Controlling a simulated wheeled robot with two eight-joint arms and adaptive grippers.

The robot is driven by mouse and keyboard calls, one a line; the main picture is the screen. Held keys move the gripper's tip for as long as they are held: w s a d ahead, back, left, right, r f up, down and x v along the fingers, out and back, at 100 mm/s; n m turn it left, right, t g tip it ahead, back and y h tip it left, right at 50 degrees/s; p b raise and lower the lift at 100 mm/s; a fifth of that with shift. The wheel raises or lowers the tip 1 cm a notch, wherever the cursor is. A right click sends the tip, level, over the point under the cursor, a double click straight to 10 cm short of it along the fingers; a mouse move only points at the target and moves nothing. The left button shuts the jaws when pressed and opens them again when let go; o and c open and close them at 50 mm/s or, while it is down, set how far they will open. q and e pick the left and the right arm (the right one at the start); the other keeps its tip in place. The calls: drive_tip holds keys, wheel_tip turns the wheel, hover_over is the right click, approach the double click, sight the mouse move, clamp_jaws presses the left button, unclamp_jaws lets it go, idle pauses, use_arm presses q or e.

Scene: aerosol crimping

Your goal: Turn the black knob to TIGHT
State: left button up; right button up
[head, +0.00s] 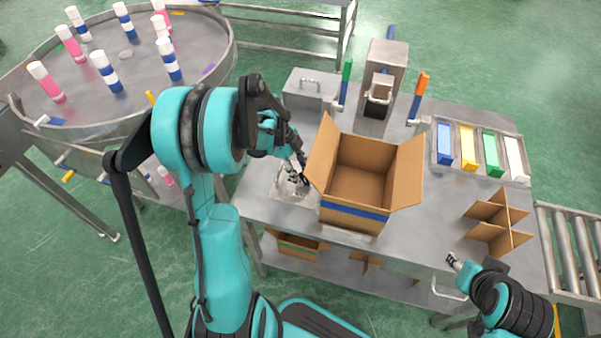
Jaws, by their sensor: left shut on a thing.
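My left gripper (301,181) reaches down over a pale metal plate (283,193) on the bench, just left of the open cardboard box. It is shut on a small dark thing at the plate, which I take to be the black knob. The fingers cover most of it, so its pointer and any TIGHT mark cannot be read. My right gripper (453,261) is over the front edge of the bench at the lower right, away from the plate. It is too small to tell whether its fingers are open.
The open cardboard box (357,187) stands close to the right of my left gripper. Behind are a metal box (309,88) and a press-like unit (385,75) with green and orange handles. Coloured bins (468,147) and a cardboard divider (497,222) are at right. A round table (130,85) holds several cans.

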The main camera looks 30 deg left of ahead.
use_arm(q)
drive_tip(key=m, duration=0.2)
drive_tip(key=m+g, duration=0.1)
drive_tip(key=m, duration=0.1)
drive_tip(key=m+g, duration=0.1)
drive_tip(key=m, duration=0.1)
drive_tip(key=shift+w+y, duration=0.3)
drive_tip(key=shift+w, duration=0.05)
drive_tip(key=shift+d+m+g, duration=0.1)
drive_tip(key=shift+m+g, duration=0.2)
drive_tip(key=o, duration=1.2)
drive_tip(key=shift+c, duration=0.2)
drive_tip(key=v, duration=1.2)
